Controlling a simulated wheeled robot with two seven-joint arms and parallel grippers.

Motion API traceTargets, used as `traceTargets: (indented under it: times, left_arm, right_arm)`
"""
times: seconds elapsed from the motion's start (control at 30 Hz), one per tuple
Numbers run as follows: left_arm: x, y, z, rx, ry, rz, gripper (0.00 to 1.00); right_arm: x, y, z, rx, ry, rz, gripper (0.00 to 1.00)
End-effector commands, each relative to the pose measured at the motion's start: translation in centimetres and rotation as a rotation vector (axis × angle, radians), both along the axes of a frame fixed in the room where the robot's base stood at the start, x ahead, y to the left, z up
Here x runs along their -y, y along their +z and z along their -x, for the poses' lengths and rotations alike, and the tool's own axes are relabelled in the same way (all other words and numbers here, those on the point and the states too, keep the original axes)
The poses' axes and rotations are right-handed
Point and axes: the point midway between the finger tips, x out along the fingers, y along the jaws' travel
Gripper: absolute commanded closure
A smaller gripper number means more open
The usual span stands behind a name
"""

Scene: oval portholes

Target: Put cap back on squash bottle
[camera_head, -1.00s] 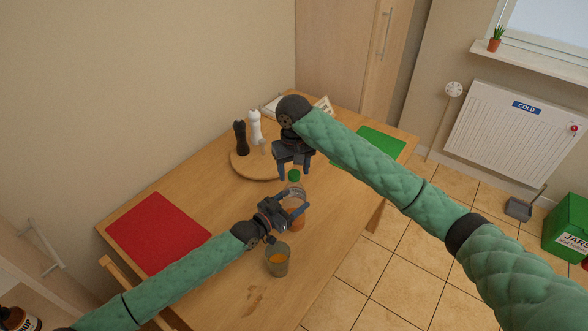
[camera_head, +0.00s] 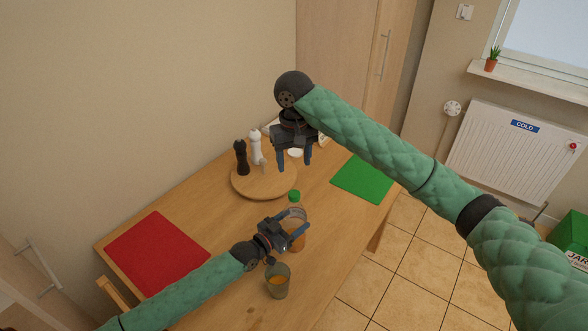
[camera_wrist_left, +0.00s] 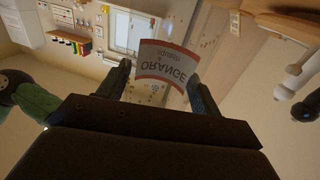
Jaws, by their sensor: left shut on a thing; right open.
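The squash bottle (camera_head: 299,242) stands upright on the table, clear with orange liquid low down. The green cap (camera_head: 294,196) sits at the top of its neck; whether it is screwed tight I cannot tell. My left gripper (camera_head: 296,231) is shut around the bottle's side. In the left wrist view the bottle's orange label (camera_wrist_left: 167,64) shows upside down between the fingers. My right gripper (camera_head: 294,164) is open and empty, fingers down, above the cap and apart from it.
A glass (camera_head: 278,281) with orange drink stands close to the bottle, near my left gripper. A round board (camera_head: 265,186) holds a black mill (camera_head: 241,158) and a white mill (camera_head: 255,147). A red mat (camera_head: 157,252) and green mat (camera_head: 363,179) lie flat.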

Motion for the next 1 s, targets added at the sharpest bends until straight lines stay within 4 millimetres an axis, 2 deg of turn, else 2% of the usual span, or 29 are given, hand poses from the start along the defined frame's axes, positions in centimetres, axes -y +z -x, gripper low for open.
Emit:
traceTargets:
  times: [0.13, 0.43, 0.47, 0.57, 0.6, 0.87, 1.0]
  left_arm:
    - [0.03, -0.22, 0.1, -0.003, -0.001, -0.001, 0.99]
    - [0.03, -0.21, 0.1, -0.003, -0.001, -0.001, 0.99]
    - [0.03, -0.21, 0.1, -0.003, -0.001, -0.001, 0.34]
    - [0.03, -0.18, 0.07, -0.003, -0.001, -0.001, 0.14]
    - [0.02, -0.15, 0.07, -0.002, 0.0, -0.001, 0.1]
    - [-0.02, -0.09, 0.06, -0.001, 0.0, 0.0, 0.1]
    - [-0.65, -0.33, 0.67, -0.001, 0.0, 0.0, 0.1]
  right_arm:
    - [-0.01, 0.71, 0.01, 0.0, 0.0, 0.0, 0.44]
    - [-0.02, 0.82, 0.04, -0.001, 0.0, 0.0, 0.44]
    - [-0.02, 0.81, 0.04, -0.001, 0.0, 0.0, 0.44]
    - [-0.02, 0.81, 0.04, -0.001, 0.0, 0.0, 0.44]
    - [-0.03, 0.81, 0.04, -0.001, 0.0, 0.0, 0.44]
    - [-0.03, 0.78, 0.03, -0.001, 0.0, 0.0, 0.44]
    - [-0.03, 0.24, 0.04, -0.001, 0.0, 0.0, 0.44]
